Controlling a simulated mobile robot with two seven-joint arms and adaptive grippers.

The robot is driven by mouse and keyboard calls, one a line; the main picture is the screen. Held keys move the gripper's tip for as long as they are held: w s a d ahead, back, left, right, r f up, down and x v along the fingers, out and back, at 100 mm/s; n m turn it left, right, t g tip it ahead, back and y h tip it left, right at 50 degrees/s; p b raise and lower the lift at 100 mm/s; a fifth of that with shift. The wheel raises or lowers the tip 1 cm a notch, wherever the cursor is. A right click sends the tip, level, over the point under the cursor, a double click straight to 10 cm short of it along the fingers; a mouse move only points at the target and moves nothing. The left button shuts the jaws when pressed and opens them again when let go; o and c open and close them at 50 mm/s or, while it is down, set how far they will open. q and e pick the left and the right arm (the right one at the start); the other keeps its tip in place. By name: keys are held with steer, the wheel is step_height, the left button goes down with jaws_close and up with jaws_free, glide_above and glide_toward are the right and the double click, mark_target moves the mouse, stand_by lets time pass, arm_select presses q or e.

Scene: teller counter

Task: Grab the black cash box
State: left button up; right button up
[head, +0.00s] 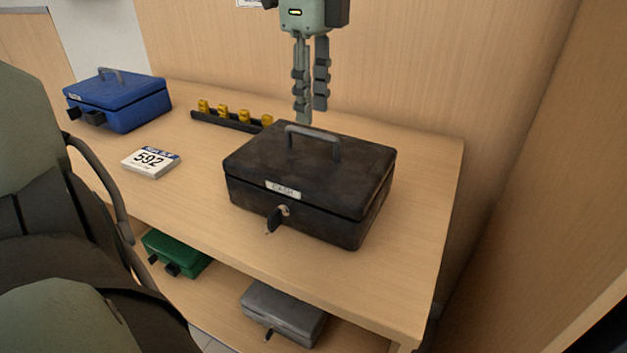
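The black cash box (258,156) sits closed on the wooden counter. It has a raised handle (314,133) on its lid, a white CASH label (283,190) and a key in its front lock (279,217). My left gripper (312,114) points down from the top of the view, its fingertips in line with the box's far edge, just above the handle in the picture. Its two fingers are apart with nothing between them. I cannot tell its exact height or depth relative to the handle. My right gripper is not in view.
A blue cash box (118,101) stands at the back left. A 592 block (150,162) and a dark rail with yellow pieces (226,121) lie between. Green (177,254) and grey (284,312) boxes sit on the lower shelf (225,300). The counter's right end (420,200) is clear.

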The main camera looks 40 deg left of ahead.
mark_target(311, 131)
arm_select(q)
steer(key=f, duration=0.2)
steer(key=shift+s+f, duration=0.2)
steer(key=shift+f, duration=0.75)
steer(key=shift+w, duration=0.1)
jaws_close()
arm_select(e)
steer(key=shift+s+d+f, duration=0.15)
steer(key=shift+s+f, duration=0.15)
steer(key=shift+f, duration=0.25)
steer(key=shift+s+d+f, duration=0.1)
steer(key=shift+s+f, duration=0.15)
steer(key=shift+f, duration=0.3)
